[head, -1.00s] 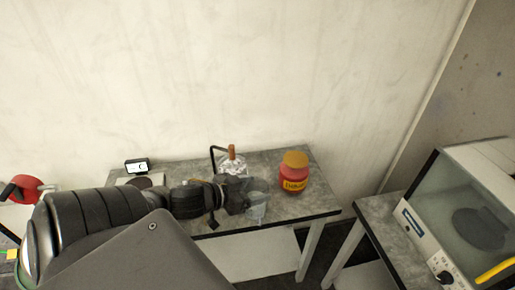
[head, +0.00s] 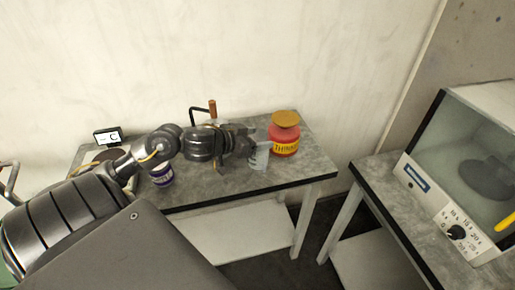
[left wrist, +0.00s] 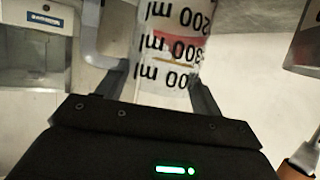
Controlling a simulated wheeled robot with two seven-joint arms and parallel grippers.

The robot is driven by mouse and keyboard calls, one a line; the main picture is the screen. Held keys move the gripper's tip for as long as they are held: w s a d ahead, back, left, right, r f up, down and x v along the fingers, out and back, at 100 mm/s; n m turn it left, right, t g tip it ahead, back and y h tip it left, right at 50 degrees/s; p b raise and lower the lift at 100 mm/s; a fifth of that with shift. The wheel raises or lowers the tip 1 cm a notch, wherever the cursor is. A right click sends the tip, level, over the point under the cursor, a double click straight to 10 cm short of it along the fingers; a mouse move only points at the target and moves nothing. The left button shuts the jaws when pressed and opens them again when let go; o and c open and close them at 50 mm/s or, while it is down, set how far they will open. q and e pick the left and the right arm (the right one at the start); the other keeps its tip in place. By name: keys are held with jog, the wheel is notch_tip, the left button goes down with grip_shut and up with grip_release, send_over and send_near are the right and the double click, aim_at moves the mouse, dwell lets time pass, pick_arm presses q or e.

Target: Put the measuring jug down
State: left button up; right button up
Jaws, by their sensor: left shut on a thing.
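The measuring jug (head: 260,156) is clear, with black ml markings that read upside down in the left wrist view (left wrist: 168,45). My left gripper (head: 247,147) is shut on it, with one dark finger on each side of the jug in the left wrist view (left wrist: 160,88). In the head view the jug looks upright over the grey worktable (head: 310,170), just left of the red thinner jar. I cannot tell whether its base touches the tabletop. My right gripper is in neither view.
The red thinner jar (head: 285,140) with an orange lid stands close to the jug's right. A purple-labelled jar (head: 162,176), a small display (head: 107,136) and a copper-coloured handle (head: 213,110) are left or behind. The table's front right corner is bare. A glass-fronted booth (head: 470,165) stands right.

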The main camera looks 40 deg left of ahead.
pick_arm(q)
jog(key=shift+w+a+f+b, duration=0.1)
jog(key=shift+w+f+b, duration=0.15)
jog(key=shift+f, duration=0.65)
jog(key=shift+w+f+b, duration=0.15)
jog(key=shift+w+f, duration=0.05)
jog(key=shift+f, duration=0.9)
jog(key=shift+f, duration=0.1)
jog(key=o, duration=1.5)
jog(key=shift+c, duration=0.2)
jog(key=shift+s, duration=0.1)
jog(key=v, duration=1.2)
jog(key=shift+p, duration=0.4)
